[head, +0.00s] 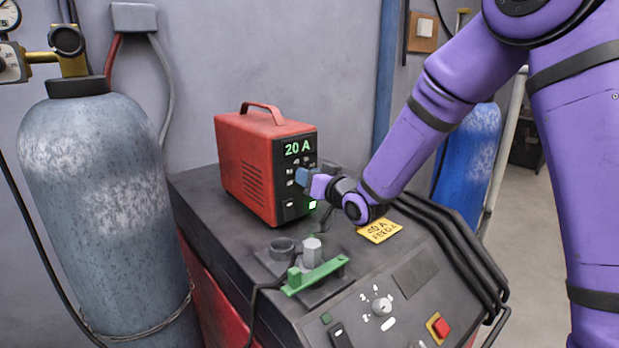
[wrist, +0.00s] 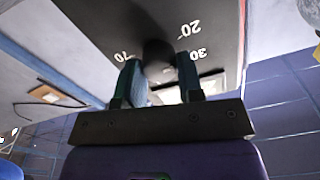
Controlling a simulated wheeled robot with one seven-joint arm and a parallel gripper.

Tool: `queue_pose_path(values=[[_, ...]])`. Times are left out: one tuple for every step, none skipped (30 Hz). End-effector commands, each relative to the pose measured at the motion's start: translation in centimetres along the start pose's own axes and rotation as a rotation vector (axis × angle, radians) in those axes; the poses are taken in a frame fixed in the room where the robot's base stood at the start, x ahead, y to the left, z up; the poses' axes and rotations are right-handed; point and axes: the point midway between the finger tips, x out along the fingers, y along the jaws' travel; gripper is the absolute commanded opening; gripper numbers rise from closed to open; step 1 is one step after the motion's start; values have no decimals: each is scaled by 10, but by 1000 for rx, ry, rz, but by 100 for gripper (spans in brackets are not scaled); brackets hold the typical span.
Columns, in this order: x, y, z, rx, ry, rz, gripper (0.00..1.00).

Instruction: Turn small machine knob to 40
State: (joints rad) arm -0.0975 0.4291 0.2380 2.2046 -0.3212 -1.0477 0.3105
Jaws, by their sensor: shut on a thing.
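The small machine is a red box (head: 245,165) with a top handle, standing on a larger dark machine. Its black front panel has a green display (head: 298,147) reading 20 A. My gripper (head: 302,178) is at this front panel and hides the knob in the head view. In the wrist view the dark knob (wrist: 158,56) sits between the two fingers of my gripper (wrist: 158,78), which are shut on it. The panel marks 20, 30 and 70 show around the knob. The knob's pointer cannot be made out.
The dark larger machine (head: 410,278) has its own knob (head: 381,306), a red button (head: 441,327) and a green clamp (head: 315,275) on top. A yellow note (head: 380,231) lies near my wrist. Gas cylinders, one grey (head: 100,200) and one blue (head: 470,150), stand at the sides.

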Motion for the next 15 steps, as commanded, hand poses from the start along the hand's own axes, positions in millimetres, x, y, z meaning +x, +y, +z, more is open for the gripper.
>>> queue_pose_path(values=[[0, 1, 0, 41, 0, 2, 11], [0, 2, 0, 70, 0, 2, 11], [0, 2, 0, 108, 0, 2, 11], [0, 2, 0, 137, 0, 2, 11], [0, 2, 0, 165, 0, 2, 11], [0, 2, 0, 204, 0, 2, 11], [0, 2, 0, 232, 0, 2, 11], [0, 2, 0, 261, 0, 2, 11], [0, 3, 0, 299, 0, 3, 11], [0, 2, 1, 328, -1, 2, 11], [0, 2, 1, 357, -1, 2, 11], [0, 3, 0, 395, 0, 3, 11], [0, 3, 1, 423, -1, 2, 11], [0, 2, 1, 451, -1, 2, 11], [0, 3, 1, 489, -1, 3, 11]])
